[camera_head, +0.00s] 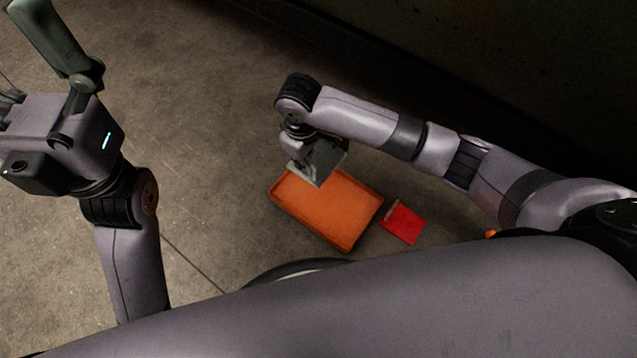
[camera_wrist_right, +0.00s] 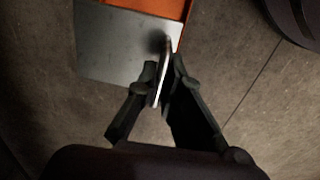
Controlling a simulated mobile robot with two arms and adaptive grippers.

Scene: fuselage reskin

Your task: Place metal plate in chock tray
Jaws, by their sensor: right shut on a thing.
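The metal plate (camera_head: 328,158) is grey and flat, and it hangs above the upper left part of the orange tray (camera_head: 330,212). My right gripper (camera_head: 299,170) is shut on the plate and partly hidden by it. In the right wrist view, the gripper (camera_wrist_right: 165,82) pinches a thin upright edge at the plate's right side. The plate's flat face (camera_wrist_right: 115,45) spreads to the left there, with part of the tray (camera_wrist_right: 150,7) beyond it. My left gripper (camera_head: 45,75) is at the upper left, partly cut off, away from the tray; its opening is unclear.
A red flat piece (camera_head: 403,222) lies on the floor, right of the tray. The concrete floor (camera_head: 190,100) is clear between my arms. A dark wall or ledge (camera_head: 420,60) runs along the upper right. The tray's visible inside looks empty.

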